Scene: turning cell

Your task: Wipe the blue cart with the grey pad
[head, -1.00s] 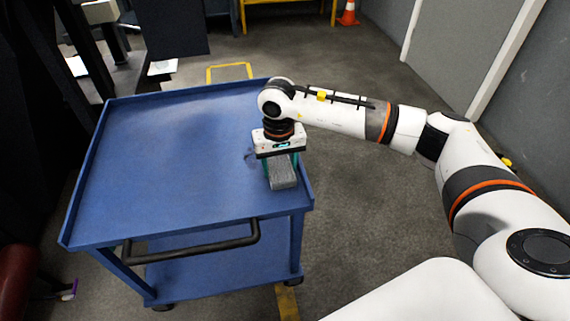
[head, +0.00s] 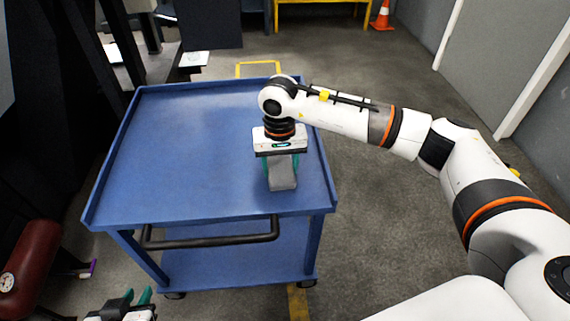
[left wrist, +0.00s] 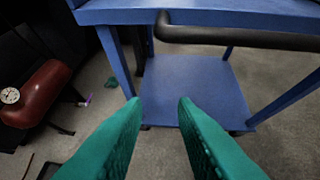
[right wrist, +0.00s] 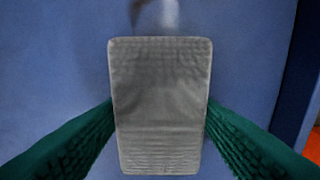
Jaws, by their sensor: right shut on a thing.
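The blue cart (head: 190,150) stands in front of me, with a raised rim and a black handle (head: 215,238) on its near side. My right gripper (head: 281,168) is over the right part of the cart's top, shut on the grey pad (head: 283,180). In the right wrist view the pad (right wrist: 160,110) lies between the green fingers, against the blue top; I cannot tell if it touches. A pale grey mark (right wrist: 158,14) shows just beyond the pad there. My left gripper (head: 137,294) is low in front of the cart; in the left wrist view its fingers (left wrist: 160,100) are apart and empty.
A dark red cylinder with a gauge (head: 30,255) is at the left. A yellow frame (head: 318,3) and an orange cone (head: 382,14) stand at the back. A grey wall is on the right. Floor right of the cart is clear.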

